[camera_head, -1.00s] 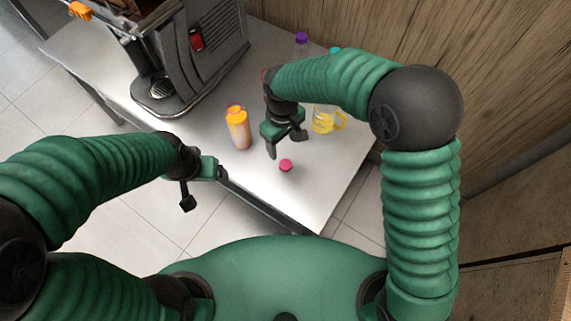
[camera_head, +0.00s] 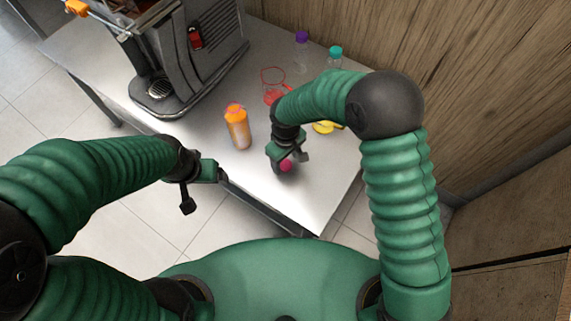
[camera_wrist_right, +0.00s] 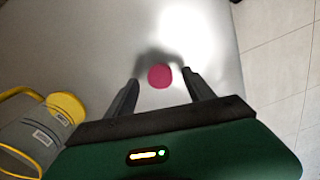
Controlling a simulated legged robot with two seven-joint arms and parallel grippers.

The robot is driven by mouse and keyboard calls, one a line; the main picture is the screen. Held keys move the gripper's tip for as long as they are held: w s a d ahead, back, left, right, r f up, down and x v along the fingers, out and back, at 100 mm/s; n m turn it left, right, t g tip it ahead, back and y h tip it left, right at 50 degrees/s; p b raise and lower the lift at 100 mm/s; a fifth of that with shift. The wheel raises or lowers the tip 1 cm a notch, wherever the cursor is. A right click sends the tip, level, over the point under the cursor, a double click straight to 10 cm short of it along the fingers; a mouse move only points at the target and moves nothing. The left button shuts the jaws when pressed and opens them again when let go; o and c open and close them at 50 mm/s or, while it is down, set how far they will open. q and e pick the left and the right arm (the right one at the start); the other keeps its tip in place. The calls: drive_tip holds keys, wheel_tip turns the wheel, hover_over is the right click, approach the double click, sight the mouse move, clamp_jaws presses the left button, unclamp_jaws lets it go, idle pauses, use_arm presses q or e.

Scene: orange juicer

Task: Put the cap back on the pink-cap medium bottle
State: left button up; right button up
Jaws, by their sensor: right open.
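A small round pink cap (camera_head: 286,166) lies on the table near its front edge. It also shows in the right wrist view (camera_wrist_right: 160,76), between the two fingers. My right gripper (camera_head: 293,164) is open above the cap, a finger on each side, with no visible contact. No other uncapped bottle is evident. My left gripper (camera_head: 204,190) is open and empty, in front of the table edge.
A large grey juicer (camera_head: 190,55) stands at the back left of the table (camera_head: 200,115). A red-rimmed jug (camera_head: 272,82), a purple-capped bottle (camera_head: 302,48), a teal-capped bottle (camera_head: 335,58) and a yellow jug (camera_head: 325,127) stand behind my right arm.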

drive_tip(key=shift+f, duration=0.7)
drive_tip(key=shift+r, duration=0.1)
clamp_jaws()
